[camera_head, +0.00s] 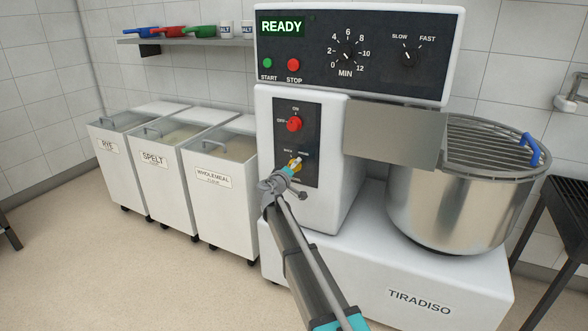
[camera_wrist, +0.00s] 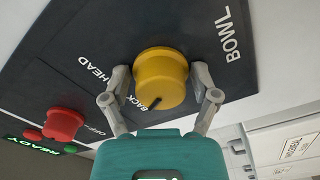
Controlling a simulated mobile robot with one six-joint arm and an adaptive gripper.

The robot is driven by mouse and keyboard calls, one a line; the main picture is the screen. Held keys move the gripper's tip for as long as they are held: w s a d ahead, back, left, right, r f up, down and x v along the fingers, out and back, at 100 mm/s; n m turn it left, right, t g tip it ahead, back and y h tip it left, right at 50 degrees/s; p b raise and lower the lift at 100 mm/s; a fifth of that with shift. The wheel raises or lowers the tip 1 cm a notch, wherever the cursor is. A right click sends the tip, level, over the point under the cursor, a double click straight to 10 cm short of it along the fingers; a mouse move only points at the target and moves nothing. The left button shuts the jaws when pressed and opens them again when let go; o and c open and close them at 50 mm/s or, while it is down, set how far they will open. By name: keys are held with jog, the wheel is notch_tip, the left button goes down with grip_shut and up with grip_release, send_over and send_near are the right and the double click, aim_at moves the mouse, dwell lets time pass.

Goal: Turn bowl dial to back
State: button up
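The yellow bowl dial (camera_wrist: 160,78) sits on a dark panel, above the BOWL lettering, with AHEAD and BACK printed beside it. Its black pointer mark lies at the lower edge in the wrist view, close to the BACK word. My gripper (camera_wrist: 160,82) has one finger on each side of the dial, and both fingertips appear to touch it. In the head view my gripper (camera_head: 293,168) reaches the lower dial (camera_head: 295,163) on the mixer's front and covers part of it.
A red dial (camera_head: 294,124) is above on the same panel (camera_head: 309,112). The mixer's top panel shows READY, with green and red buttons (camera_head: 293,64). A steel bowl (camera_head: 445,212) with a grid guard stands right. Flour bins (camera_head: 222,204) stand left.

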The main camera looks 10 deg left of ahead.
jog(key=shift+o, duration=0.3)
jog(key=shift+s, duration=0.25)
jog(key=shift+s+a, duration=0.1)
jog(key=shift+s, duration=0.05)
jog(key=v, duration=1.1)
jog(key=shift+s, duration=0.25)
jog(key=shift+a, duration=0.1)
